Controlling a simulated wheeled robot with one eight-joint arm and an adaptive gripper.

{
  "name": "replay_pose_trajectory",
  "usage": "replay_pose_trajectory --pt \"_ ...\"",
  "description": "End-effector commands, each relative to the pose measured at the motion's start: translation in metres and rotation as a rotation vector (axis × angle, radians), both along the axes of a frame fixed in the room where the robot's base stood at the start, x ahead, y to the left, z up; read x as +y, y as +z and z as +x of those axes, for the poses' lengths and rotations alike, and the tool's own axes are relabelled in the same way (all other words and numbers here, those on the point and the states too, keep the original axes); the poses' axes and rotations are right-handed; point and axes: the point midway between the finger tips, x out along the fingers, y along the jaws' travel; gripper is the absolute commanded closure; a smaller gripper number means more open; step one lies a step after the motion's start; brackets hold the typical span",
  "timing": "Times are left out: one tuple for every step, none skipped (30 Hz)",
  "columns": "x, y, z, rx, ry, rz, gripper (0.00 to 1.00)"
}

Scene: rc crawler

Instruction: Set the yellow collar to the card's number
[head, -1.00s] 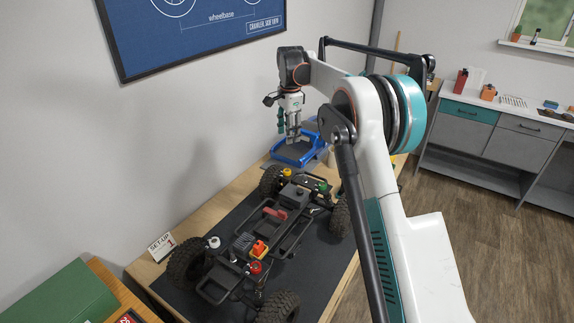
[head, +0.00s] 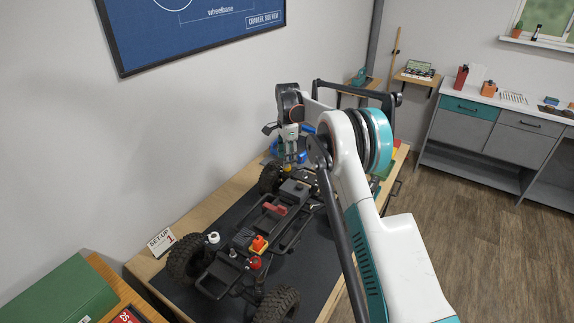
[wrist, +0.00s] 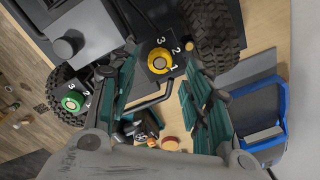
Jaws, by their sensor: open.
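The yellow collar (wrist: 158,60) sits on a black plate marked 1, 2 and 3 in the wrist view. Which number it is set to is too small to tell. The card (head: 161,242) reads SET-UP 1 and stands at the table's left edge in the head view. My gripper (head: 292,160) points down over the far end of the crawler and hides the yellow collar there. In the wrist view my gripper (wrist: 160,76) is open and empty, with its teal fingers on either side of the collar. Contact cannot be told.
A green collar (wrist: 72,101) with its own numbers lies left in the wrist view. A white-topped post (head: 213,239) and a red collar (head: 255,263) are on the crawler's near end. Black tyres (head: 187,258) flank the chassis. A blue stand (wrist: 268,105) is beside it.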

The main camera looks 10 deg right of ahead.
Motion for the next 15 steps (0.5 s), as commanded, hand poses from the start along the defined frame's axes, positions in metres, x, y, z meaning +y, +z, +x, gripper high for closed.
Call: replay_pose_trajectory --pt "0.000 -0.009 0.000 0.000 0.000 0.000 0.55" --pt "0.000 -0.013 0.000 0.000 0.000 0.000 0.55" --pt "0.000 -0.018 0.001 0.000 0.000 0.000 0.55" --pt "0.000 -0.021 0.001 0.000 0.000 0.000 0.55" --pt "0.000 -0.024 0.001 0.000 0.000 0.000 0.55" --pt "0.000 -0.026 0.001 0.000 0.000 0.000 0.55" --pt "0.000 -0.028 0.001 0.000 0.000 0.000 0.55" --pt "0.000 -0.030 0.001 0.000 0.000 0.000 0.55" --pt "0.000 -0.031 0.001 0.000 0.000 0.000 0.55" --pt "0.000 -0.032 0.001 0.000 0.000 0.000 0.55" --pt "0.000 -0.032 0.001 0.000 0.000 0.000 0.55" --pt "0.000 -0.033 0.001 0.000 0.000 0.000 0.55" --pt "0.000 -0.033 0.001 0.000 0.000 0.000 0.55" --pt "0.000 -0.033 0.001 0.000 0.000 0.000 0.55" --pt "0.000 -0.033 0.001 0.000 0.000 0.000 0.55"
